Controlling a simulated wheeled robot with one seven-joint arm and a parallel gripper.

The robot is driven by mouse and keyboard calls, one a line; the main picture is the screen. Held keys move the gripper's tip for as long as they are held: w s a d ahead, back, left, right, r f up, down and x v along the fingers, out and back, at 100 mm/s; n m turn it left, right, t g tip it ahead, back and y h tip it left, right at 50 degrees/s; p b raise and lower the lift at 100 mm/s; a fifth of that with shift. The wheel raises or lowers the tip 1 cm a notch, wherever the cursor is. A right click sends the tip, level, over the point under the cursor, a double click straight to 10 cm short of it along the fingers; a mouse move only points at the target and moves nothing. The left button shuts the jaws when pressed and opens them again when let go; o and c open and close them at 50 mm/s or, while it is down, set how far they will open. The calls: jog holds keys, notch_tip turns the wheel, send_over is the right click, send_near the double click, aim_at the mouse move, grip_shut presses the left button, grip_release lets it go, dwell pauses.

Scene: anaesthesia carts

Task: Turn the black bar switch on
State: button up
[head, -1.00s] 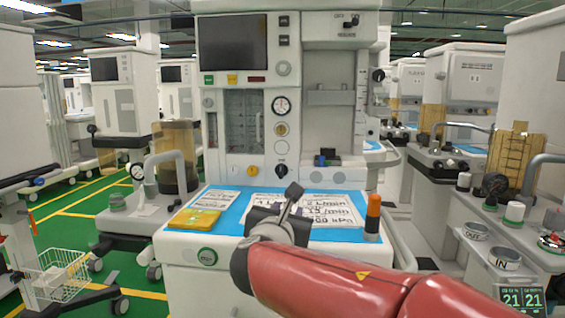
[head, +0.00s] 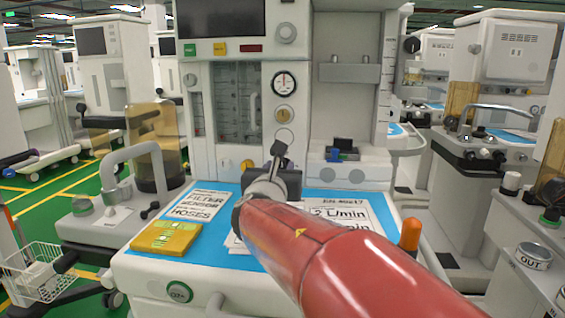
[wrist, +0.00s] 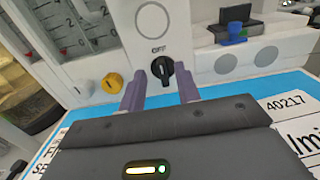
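The black bar switch (wrist: 160,72) is on the white front panel of the machine, under a printed "OFF" label. Its bar looks roughly upright, with a light mark near the top pointing toward the label. My gripper (wrist: 160,88) is open, its two purple-grey fingers pointing at the panel, one to each lower side of the switch. I cannot tell whether they touch it; nothing shows held. In the head view my gripper (head: 279,152) is in front of the panel and hides most or all of the switch.
A yellow knob (wrist: 112,83) is left of the switch. A black block with a blue part (wrist: 236,32) is to the right.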

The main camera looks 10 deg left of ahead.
aim_at(282, 162)
jog(key=shift+w, duration=1.55)
jog(key=shift+c, duration=0.2)
grip_shut()
